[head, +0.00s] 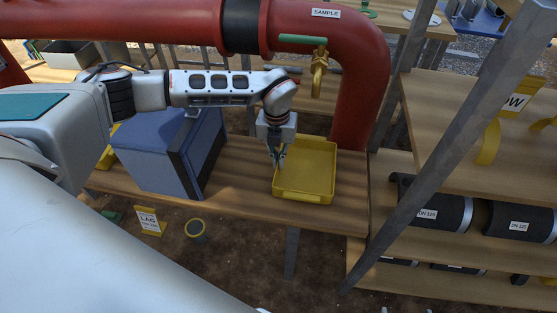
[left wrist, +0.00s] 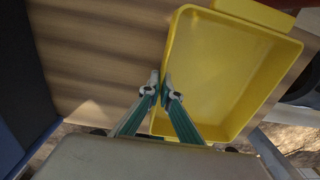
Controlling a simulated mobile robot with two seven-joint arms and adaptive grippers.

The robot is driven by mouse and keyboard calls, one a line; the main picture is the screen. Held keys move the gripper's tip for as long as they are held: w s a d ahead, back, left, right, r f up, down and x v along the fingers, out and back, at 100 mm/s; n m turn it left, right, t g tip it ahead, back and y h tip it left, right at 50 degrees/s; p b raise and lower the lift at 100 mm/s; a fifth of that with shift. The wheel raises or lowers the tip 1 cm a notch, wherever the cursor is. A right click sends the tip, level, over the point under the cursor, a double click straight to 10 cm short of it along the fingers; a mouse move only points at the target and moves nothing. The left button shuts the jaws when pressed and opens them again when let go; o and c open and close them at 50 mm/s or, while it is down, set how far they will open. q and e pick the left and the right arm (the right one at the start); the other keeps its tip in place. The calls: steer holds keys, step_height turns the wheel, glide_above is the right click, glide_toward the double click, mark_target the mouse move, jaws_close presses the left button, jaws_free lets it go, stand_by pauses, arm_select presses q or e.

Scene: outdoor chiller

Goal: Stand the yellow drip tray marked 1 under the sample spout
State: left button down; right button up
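The yellow drip tray (head: 318,170) lies flat on the wooden bench, empty. I cannot make out a mark on it. The brass sample spout (head: 318,75), with a green lever, hangs from the red pipe above the tray's far right part. My left gripper (head: 277,162) reaches down at the tray's left wall. In the left wrist view, its fingertips (left wrist: 161,88) are close together on either side of the left rim of the tray (left wrist: 225,70), one inside and one outside, and look closed on it. My right gripper is not in view.
A blue box (head: 155,150) stands on the bench left of the tray. The red pipe (head: 360,90) bends down behind the tray's right side. A slanted grey post (head: 440,150) and shelves with black rolls (head: 437,207) stand at the right.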

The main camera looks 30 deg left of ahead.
arm_select(q)
steer(key=c, duration=2.4)
jaws_free()
steer(key=shift+f, duration=0.1)
steer(key=shift+o, duration=0.6)
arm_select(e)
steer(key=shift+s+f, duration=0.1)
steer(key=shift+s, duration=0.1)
arm_select(q)
step_height(320, 180, up, 6)
steer(key=shift+r+p, duration=0.2)
steer(key=shift+p, duration=0.45)
step_height(320, 180, up, 6)
steer(key=shift+a+f+p, duration=0.1)
steer(key=shift+a+p, duration=0.05)
steer(key=shift+p, duration=0.2)
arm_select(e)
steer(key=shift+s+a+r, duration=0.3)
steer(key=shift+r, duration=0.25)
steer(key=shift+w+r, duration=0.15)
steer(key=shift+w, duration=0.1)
